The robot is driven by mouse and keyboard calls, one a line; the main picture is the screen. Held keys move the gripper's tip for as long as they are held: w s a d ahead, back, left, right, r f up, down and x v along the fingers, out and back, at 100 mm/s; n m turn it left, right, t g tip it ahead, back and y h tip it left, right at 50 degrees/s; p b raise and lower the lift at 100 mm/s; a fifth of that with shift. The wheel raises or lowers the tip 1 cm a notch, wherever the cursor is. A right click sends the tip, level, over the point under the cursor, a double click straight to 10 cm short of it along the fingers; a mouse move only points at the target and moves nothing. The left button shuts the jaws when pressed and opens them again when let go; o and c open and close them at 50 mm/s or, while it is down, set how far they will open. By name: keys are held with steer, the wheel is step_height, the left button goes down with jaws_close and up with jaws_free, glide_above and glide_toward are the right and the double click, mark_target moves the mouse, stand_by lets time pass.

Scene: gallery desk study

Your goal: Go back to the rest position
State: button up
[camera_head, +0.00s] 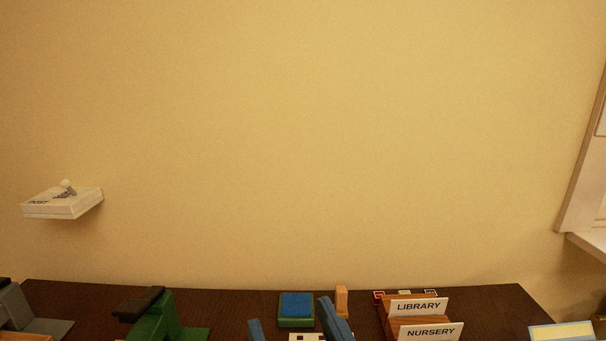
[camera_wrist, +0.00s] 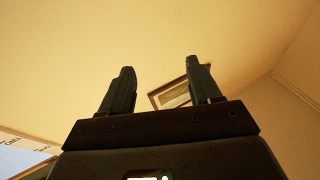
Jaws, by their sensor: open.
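My gripper (camera_wrist: 158,72) shows in the wrist view with its two dark fingers spread apart. Nothing is between the fingers, and they point up toward a plain pale yellow surface. I cannot make out my gripper for sure in the head view. The dark brown desk (camera_head: 240,308) runs along the bottom of the head view, its near part cut off by the frame.
On the desk are a green device (camera_head: 155,318), a grey one (camera_head: 22,318), a blue-topped pad (camera_head: 296,303), blue upright pieces (camera_head: 334,322) and a card holder with LIBRARY (camera_head: 418,307) and NURSERY (camera_head: 430,331) cards. The wall above is bare.

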steer(key=s+d+f+m+h, duration=0.4)
steer(key=s+d+f+h, duration=0.15)
steer(key=d+f, duration=0.2)
steer(key=s+d+f+g+h, duration=0.1)
steer(key=s+d+f+g, duration=0.1)
steer(key=s+d+f, duration=0.2)
steer(key=s+d+f+g+h, duration=0.1)
steer(key=s+d+f, duration=0.3)
steer(key=s+d, duration=0.6)
steer(key=s+g, duration=0.1)
steer(key=s, duration=0.6)
steer(key=shift+s+d+f+m+g+h, duration=0.15)
steer(key=shift+d+m+g+h, duration=0.05)
steer(key=shift+m+g+h, duration=0.15)
